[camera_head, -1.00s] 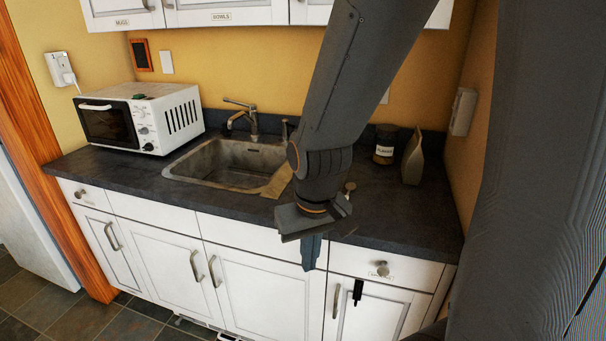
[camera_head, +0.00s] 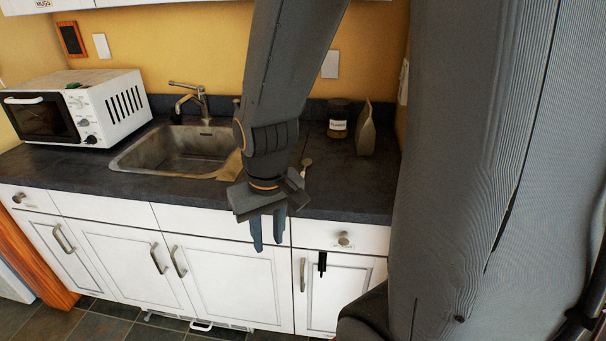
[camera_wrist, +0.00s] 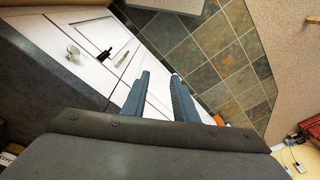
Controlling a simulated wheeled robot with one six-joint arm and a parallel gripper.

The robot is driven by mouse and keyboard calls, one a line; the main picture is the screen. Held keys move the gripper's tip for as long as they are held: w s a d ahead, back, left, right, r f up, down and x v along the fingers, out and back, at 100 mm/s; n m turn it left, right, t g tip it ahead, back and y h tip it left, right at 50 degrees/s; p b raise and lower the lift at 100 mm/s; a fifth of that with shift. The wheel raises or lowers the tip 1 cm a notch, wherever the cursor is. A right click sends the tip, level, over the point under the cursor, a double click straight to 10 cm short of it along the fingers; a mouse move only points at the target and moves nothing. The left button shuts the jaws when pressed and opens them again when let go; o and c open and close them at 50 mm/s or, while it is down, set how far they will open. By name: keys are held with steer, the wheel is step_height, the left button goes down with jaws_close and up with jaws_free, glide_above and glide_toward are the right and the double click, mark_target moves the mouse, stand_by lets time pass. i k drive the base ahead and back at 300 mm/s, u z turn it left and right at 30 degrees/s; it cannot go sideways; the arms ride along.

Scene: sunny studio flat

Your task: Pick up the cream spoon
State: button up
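The cream spoon (camera_head: 306,163) appears to lie on the dark countertop (camera_head: 330,190) in the head view, just right of my wrist. My wrist hides part of it. My gripper (camera_head: 268,243) points down in front of the counter's front edge, nearer to me than the spoon. Its two fingers are apart with nothing between them. In the wrist view the open gripper (camera_wrist: 160,76) has cabinet fronts and floor beyond it, and I cannot make out the spoon there.
A sink (camera_head: 170,160) with a tan item (camera_head: 231,166) at its right edge lies left of my arm. A white microwave (camera_head: 120,103) stands farther left. A labelled jar (camera_head: 338,122) and an upright bag (camera_head: 366,135) stand at the back right. The counter's front right is clear.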

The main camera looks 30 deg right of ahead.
mark_target(306, 162)
steer(key=u, duration=0.9)
steer(key=i, duration=0.75)
steer(key=z, duration=2.75)
